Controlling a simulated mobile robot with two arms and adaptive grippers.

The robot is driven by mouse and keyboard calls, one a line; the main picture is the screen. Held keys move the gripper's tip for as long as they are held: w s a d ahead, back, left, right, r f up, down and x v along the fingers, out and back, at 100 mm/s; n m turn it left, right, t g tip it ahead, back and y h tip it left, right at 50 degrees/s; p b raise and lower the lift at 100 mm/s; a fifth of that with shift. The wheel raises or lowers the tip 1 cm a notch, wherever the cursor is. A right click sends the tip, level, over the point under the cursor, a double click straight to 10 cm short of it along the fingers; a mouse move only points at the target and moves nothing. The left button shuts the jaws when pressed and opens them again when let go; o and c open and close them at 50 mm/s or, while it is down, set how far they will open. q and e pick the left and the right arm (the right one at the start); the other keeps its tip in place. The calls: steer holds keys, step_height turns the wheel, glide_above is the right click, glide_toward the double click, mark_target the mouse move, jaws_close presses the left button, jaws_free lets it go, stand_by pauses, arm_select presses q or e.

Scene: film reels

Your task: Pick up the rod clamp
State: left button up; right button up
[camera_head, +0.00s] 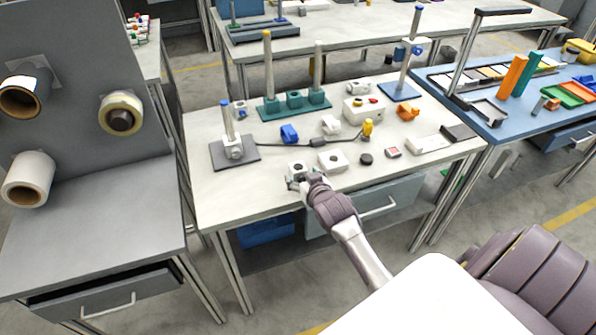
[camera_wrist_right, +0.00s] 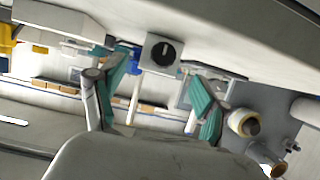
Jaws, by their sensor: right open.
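Several pieces look like rod clamps: a blue one (camera_head: 290,133) and a white one (camera_head: 331,125) lie on the white bench, an orange one (camera_head: 407,111) lies farther right, and a white one (camera_head: 233,149) sits around a rod on a dark base. I cannot tell which is meant. My right gripper (camera_head: 299,184) is open and empty at the bench's front edge, beside a small white block with a dark top (camera_head: 297,168). In the right wrist view, a block with a black knob (camera_wrist_right: 163,52) shows between the spread fingers (camera_wrist_right: 155,80). My left gripper is out of view.
Another white block (camera_head: 333,161) stands just right of the gripper. A black cable runs behind to a yellow piece (camera_head: 367,128). A teal base with rods (camera_head: 293,104) stands at the back. The bench's front left is clear. Reels (camera_head: 120,115) hang on a grey panel at left.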

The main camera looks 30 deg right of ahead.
mark_target(296, 165)
steer(key=shift+x, duration=2.75)
steer(key=shift+s+d, duration=0.1)
steer(key=c, duration=1.4)
steer(key=shift+o, duration=0.2)
steer(key=shift+r, duration=0.6)
step_height(296, 165, up, 3)
steer(key=shift+f, duration=0.1)
steer(key=s+d+r, duration=0.5)
steer(key=d+r, duration=0.2)
steer(key=d, duration=0.3)
steer(key=shift+s+b, duration=0.35)
steer(key=shift+b, duration=0.1)
